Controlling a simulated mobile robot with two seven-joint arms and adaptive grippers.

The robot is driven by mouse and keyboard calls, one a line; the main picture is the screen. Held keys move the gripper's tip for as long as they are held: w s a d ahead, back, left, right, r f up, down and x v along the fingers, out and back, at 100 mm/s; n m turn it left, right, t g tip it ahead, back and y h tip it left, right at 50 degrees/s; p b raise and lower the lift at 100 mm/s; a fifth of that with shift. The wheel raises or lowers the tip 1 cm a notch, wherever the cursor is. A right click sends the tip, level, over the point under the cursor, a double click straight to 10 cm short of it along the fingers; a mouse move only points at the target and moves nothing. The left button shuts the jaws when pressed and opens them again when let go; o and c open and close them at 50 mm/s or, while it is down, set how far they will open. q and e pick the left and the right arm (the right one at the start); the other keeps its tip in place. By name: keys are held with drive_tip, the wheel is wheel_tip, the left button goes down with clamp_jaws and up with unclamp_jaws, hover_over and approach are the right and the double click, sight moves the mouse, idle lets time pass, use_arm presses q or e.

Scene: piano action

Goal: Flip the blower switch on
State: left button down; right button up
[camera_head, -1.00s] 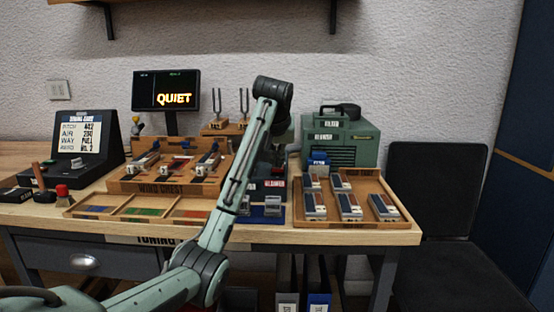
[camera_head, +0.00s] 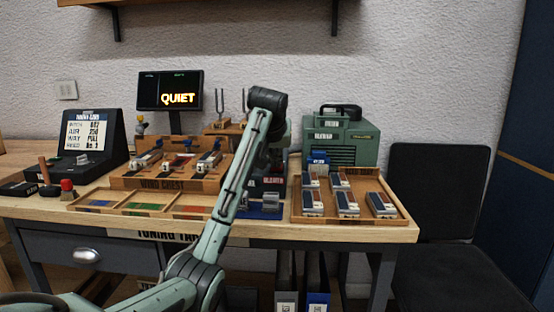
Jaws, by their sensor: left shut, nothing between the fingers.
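A small dark box with a red-and-white label (camera_head: 273,181), which seems to read blower, stands at the middle of the bench, partly behind my left arm. Its switch lever is hidden, so I cannot tell its position. My left arm rises from the lower left, bends at a dark joint, and points down behind its own link. My left gripper (camera_head: 272,164) is shut and empty, mostly hidden, close above or beside the dark box. I cannot tell whether it touches. The green blower unit (camera_head: 355,150) stands behind on the right. My right gripper is not in view.
The wooden wind chest (camera_head: 160,184) stands left of the box. A wooden tray (camera_head: 375,219) with several reed blocks lies to the right. A monitor (camera_head: 170,91) reads QUIET. Tuning forks (camera_head: 243,104) stand behind. A black chair (camera_head: 438,190) is beside the bench.

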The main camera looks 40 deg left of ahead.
use_arm(q)
drive_tip(key=shift+r+p, duration=0.85)
drive_tip(key=shift+p, duration=0.05)
drive_tip(key=shift+d, duration=0.1)
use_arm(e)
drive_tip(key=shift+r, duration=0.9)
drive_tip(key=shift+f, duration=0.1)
